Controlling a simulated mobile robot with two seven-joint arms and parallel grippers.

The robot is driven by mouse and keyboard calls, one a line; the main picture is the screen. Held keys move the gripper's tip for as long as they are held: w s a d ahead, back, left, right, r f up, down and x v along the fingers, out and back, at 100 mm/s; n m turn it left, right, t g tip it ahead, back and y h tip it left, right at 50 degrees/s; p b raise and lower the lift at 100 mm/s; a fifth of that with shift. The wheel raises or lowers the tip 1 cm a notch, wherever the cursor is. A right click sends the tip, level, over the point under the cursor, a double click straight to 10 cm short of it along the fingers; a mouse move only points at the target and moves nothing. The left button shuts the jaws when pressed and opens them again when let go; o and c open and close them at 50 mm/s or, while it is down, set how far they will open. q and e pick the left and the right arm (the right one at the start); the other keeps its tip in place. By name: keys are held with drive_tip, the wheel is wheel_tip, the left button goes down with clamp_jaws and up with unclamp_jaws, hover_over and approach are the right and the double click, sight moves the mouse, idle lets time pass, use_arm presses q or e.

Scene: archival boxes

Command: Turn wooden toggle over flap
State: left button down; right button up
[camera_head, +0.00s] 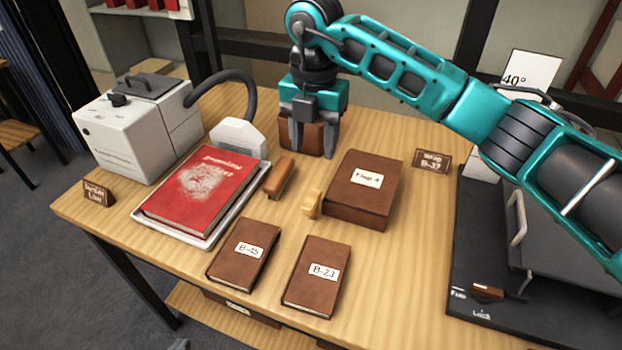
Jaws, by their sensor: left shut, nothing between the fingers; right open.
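A brown archival box (350,208) with a white label lies on the wooden table near its middle. A small light-wood piece (312,203), which looks like the toggle, is at the box's left side. Whether it lies across a flap I cannot tell. My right gripper (313,152) points down at the back of the table, behind and left of the box. Its fingers are apart, in front of or around a brown block (316,136), and I cannot tell whether they touch it. It is well away from the toggle. My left gripper is not in view.
A red book (205,190) lies on a white tray (205,242), with a brown-handled tool (280,177) beside it. Two brown books (243,255) (317,278) lie in front. A white machine (135,130) with a hose stands left, a dark device (480,255) right.

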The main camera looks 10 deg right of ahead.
sight(313, 194)
wheel_tip(313, 194, down, 12)
drive_tip(key=shift+s+r, duration=0.15)
idle(0.3)
clamp_jaws()
